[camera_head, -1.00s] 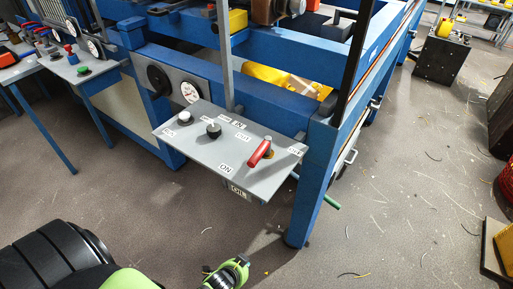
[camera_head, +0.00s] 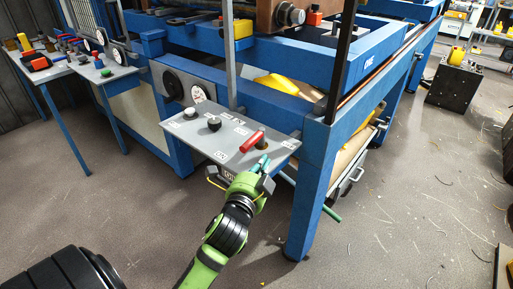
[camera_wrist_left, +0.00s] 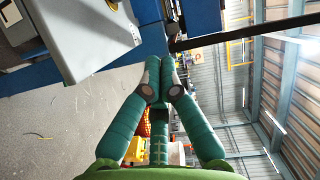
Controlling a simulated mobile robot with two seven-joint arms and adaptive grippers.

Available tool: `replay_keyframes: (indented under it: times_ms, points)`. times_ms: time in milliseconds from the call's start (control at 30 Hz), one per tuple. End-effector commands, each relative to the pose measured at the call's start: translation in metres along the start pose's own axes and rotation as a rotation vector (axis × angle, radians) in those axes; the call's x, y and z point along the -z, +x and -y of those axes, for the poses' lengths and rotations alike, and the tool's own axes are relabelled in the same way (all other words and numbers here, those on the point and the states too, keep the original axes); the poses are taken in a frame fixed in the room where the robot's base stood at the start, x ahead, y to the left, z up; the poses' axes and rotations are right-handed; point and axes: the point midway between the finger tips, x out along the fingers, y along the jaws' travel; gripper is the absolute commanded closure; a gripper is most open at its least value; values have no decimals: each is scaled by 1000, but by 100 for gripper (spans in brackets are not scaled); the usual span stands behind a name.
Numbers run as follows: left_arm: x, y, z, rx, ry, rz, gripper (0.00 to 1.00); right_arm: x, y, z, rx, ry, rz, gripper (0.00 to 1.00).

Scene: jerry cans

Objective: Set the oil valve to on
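The oil valve has a red lever handle (camera_head: 252,141) on top of the grey panel (camera_head: 200,138), near its right end. The handle lies slanted, from upper right to lower left in the head view. White labels stand around it, too small to read surely. My left gripper (camera_head: 261,166) is just in front of the panel's near edge, a little below and right of the red handle, apparently apart from it. Its teal fingers also show in the left wrist view (camera_wrist_left: 162,82), with tips close together and nothing between them. My right gripper is not in view.
A blue frame post (camera_head: 309,190) rises to the right of the panel. A side table (camera_head: 50,66) with tools is at left. The floor in front is clear.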

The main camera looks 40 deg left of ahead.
Motion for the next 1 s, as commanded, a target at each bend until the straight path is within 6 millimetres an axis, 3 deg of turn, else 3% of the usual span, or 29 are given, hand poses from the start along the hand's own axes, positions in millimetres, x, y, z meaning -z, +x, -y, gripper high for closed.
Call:
replay_keyframes:
  times_ms: [267,400,533,1000]
  points:
    - [0,61,2,1,-1,1,100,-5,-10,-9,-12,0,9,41]
    - [-24,63,0,-3,3,3,100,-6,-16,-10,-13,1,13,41]
    - [-35,65,0,-2,1,1,100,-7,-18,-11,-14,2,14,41]
    - [-41,66,0,-2,-1,0,100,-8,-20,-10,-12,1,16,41]
